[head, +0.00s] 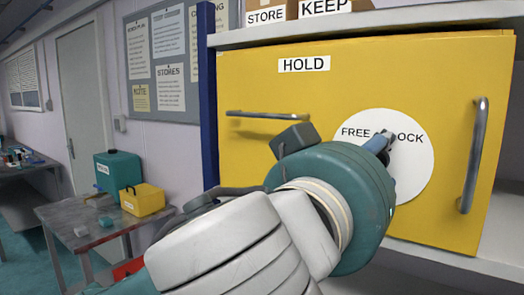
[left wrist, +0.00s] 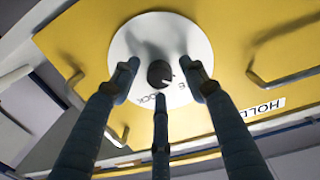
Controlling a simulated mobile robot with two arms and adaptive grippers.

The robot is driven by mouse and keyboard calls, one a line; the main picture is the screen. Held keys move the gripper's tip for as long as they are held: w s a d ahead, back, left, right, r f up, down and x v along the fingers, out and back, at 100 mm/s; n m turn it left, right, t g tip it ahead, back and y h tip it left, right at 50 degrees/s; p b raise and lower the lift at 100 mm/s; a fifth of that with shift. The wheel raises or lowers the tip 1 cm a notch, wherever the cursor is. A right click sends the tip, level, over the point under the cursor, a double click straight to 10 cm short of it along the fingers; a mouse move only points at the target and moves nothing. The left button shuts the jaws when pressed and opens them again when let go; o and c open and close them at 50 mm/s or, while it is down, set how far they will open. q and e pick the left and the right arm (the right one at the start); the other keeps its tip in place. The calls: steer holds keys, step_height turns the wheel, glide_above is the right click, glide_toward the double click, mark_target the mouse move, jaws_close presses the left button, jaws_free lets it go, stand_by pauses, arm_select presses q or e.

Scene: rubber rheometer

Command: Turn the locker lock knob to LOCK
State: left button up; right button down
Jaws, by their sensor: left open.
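The yellow HOLD locker (head: 260,85) has a white round dial (head: 415,170) marked FREE on the left and a word ending in OCK on the right. In the left wrist view, a small dark knob (left wrist: 160,74) sits at the middle of the dial (left wrist: 125,45). My left gripper (left wrist: 159,72) is open, with its fingers spread around the knob and visible gaps on both sides. In the head view, my left gripper (head: 382,143) is in front of the dial's upper part and mostly hides the knob. The knob's pointing direction is unclear. My right gripper is not seen.
A vertical metal handle (head: 474,155) stands out right of the dial. A horizontal bar handle (head: 267,115) is on the locker's left side. Boxes labelled STORE (head: 266,15) and KEEP sit on top. A side table (head: 100,224) with a yellow box (head: 143,200) is at left.

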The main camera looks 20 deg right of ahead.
arm_select(q)
steer(key=shift+w+d, duration=0.1)
jaws_close()
steer(key=shift+m, duration=0.3)
steer(key=shift+r+m+y+b, duration=0.1)
steer(key=shift+m+y+b, duration=0.45)
steer(key=shift+m, duration=7.85)
